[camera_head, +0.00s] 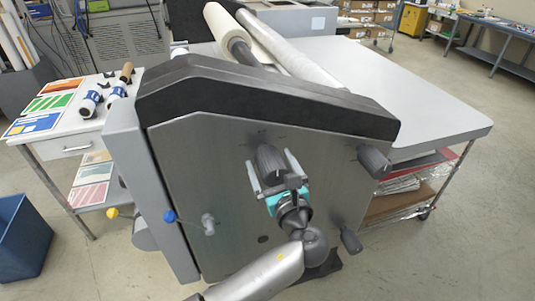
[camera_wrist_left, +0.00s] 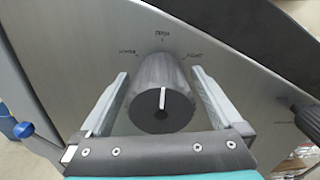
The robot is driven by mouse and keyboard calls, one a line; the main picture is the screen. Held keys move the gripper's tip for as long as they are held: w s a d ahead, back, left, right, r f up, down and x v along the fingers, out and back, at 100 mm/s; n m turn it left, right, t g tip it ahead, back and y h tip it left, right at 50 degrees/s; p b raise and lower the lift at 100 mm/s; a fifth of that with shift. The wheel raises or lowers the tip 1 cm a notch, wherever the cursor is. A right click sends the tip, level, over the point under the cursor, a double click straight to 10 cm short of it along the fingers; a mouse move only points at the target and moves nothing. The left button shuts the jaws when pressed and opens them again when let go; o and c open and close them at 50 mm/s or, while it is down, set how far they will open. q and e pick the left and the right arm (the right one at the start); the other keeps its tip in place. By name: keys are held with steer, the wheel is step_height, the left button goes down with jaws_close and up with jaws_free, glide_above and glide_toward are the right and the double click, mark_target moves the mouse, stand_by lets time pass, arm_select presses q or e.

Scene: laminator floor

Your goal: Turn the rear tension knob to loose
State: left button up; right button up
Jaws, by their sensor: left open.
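A dark ribbed knob (camera_head: 269,158) sits on the grey side panel (camera_head: 215,165) of the laminator. In the left wrist view the same knob (camera_wrist_left: 158,85) faces me, its white line nearly upright toward the top label. Small labels sit left, above and right of it, too small to read surely. My left gripper (camera_head: 271,172) is open, with one finger on each side of this knob; contact cannot be told. A second dark knob (camera_head: 373,161) is to the right on the panel. No visible label names either knob as the rear one. My right gripper is not in view.
A smaller dark knob (camera_head: 350,241) is lower right on the panel. A blue-tipped lever (camera_head: 170,216) and a yellow-tipped lever (camera_head: 113,212) stick out at left. A white side table (camera_head: 62,147) and blue bin (camera_head: 25,240) stand further left.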

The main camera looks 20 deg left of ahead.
arm_select(q)
steer(key=shift+x, duration=1.35)
steer(key=shift+c, duration=0.4)
steer(key=c, duration=1.2)
steer(key=shift+c, duration=0.2)
